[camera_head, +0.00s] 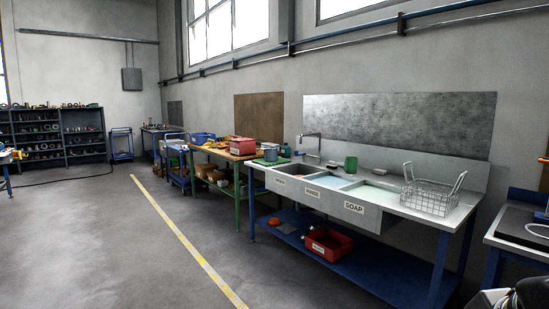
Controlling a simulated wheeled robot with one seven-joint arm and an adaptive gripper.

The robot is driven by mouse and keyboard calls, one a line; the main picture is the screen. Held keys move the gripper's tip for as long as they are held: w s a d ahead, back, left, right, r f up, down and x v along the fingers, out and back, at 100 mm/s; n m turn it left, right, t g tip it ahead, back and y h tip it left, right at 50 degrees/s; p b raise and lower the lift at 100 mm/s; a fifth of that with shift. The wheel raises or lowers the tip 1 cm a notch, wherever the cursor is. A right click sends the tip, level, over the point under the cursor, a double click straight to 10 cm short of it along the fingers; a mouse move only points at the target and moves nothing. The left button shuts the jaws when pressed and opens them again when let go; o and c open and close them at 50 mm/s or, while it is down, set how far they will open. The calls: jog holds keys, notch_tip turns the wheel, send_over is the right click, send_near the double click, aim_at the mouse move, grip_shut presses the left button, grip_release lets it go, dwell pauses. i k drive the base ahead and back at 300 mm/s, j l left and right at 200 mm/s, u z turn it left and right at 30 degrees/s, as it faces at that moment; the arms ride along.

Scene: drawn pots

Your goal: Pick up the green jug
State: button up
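A green jug (351,163) stands upright on the back ledge of the metal sink bench (398,207), behind the basins. It looks small from here, and I cannot make out its handle. A second green item (271,154) sits at the bench's left end; its shape is too small to tell. My gripper is not in view; dark and pale parts at the bottom right corner seem to be my own arm.
A wire basket (428,198) stands on the bench's right end. A red bin (328,244) sits on the blue lower shelf. A wooden-topped workbench with a red box (242,145) adjoins on the left. Another table (515,240) is at the right. Floor left of the benches is clear.

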aim_at(351, 163)
jog(key=i+l, duration=0.1)
jog(key=i, duration=0.75)
jog(key=i+l, duration=0.1)
jog(key=i, duration=0.7)
jog(key=i+l, duration=0.15)
jog(key=i, duration=0.7)
jog(key=i+j+u, duration=0.1)
jog(key=i+u, duration=0.3)
jog(key=i, duration=0.3)
jog(key=i+l+u, duration=0.15)
jog(key=i+u, duration=0.2)
jog(key=i, duration=0.4)
jog(key=i+j+z, duration=0.15)
jog(key=i+z, duration=0.2)
jog(key=i, duration=0.3)
jog(key=i+z, duration=0.15)
jog(key=z, duration=0.3)
jog(key=i+z, duration=0.15)
jog(key=z, duration=0.35)
jog(key=i+j+z, duration=0.1)
jog(key=z, duration=0.35)
jog(key=i+z, duration=0.3)
jog(key=j+z, duration=0.15)
jog(key=z, duration=0.2)
